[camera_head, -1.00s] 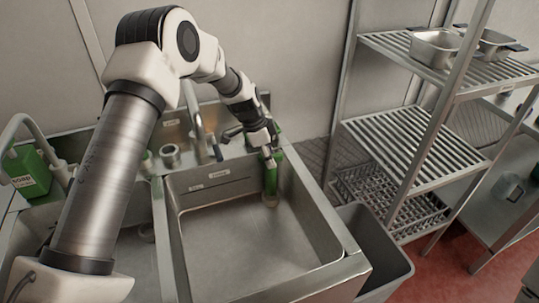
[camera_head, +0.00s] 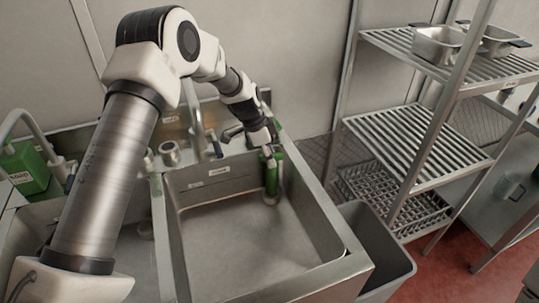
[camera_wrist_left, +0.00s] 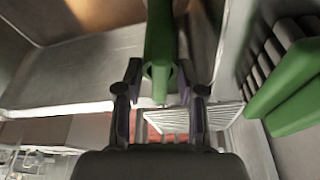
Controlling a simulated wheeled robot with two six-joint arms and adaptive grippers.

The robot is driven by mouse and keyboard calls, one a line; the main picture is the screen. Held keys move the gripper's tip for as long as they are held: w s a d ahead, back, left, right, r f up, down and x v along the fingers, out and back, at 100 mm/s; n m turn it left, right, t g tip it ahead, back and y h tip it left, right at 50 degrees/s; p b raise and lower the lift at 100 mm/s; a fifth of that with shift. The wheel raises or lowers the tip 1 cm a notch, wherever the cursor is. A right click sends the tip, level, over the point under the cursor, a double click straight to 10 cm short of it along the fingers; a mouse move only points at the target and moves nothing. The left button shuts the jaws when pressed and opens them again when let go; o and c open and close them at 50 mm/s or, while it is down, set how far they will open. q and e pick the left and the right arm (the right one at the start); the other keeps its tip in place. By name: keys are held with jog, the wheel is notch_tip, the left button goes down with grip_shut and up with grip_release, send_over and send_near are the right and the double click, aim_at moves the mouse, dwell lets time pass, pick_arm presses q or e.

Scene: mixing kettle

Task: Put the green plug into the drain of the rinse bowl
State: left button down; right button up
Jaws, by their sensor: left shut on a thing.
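The green plug (camera_head: 271,176) is a long green tube standing about upright in the back right corner of the rinse bowl (camera_head: 245,240). My left gripper (camera_head: 267,150) is shut on its upper part. In the left wrist view the tube (camera_wrist_left: 160,45) runs between the two fingers of the left gripper (camera_wrist_left: 160,85). A pale ring-like shape shows at the tube's lower end, at the bowl floor. I cannot tell whether the tube is in the drain or just above it; the drain opening is not clearly seen. My right gripper is not in view.
A tap (camera_head: 207,130) stands behind the bowl. A green brush (camera_wrist_left: 290,85) is close to the right of the gripper in the wrist view. A grey bin (camera_head: 375,245) and a wire shelf rack (camera_head: 415,140) stand to the right. The bowl's front is empty.

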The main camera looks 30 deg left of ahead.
pick_arm(q)
jog(key=shift+f+b, duration=1)
jog(key=shift+f, duration=0.5)
jog(key=shift+w, duration=0.1)
jog(key=shift+c, duration=0.7)
grip_release()
jog(key=shift+r, duration=0.1)
jog(key=shift+r, duration=0.1)
jog(key=shift+a+r+p, duration=0.15)
jog(key=shift+r+p, duration=0.15)
jog(key=shift+r, duration=0.25)
jog(key=shift+p+v, duration=1.9)
jog(key=shift+v, duration=0.9)
jog(key=shift+a, duration=0.1)
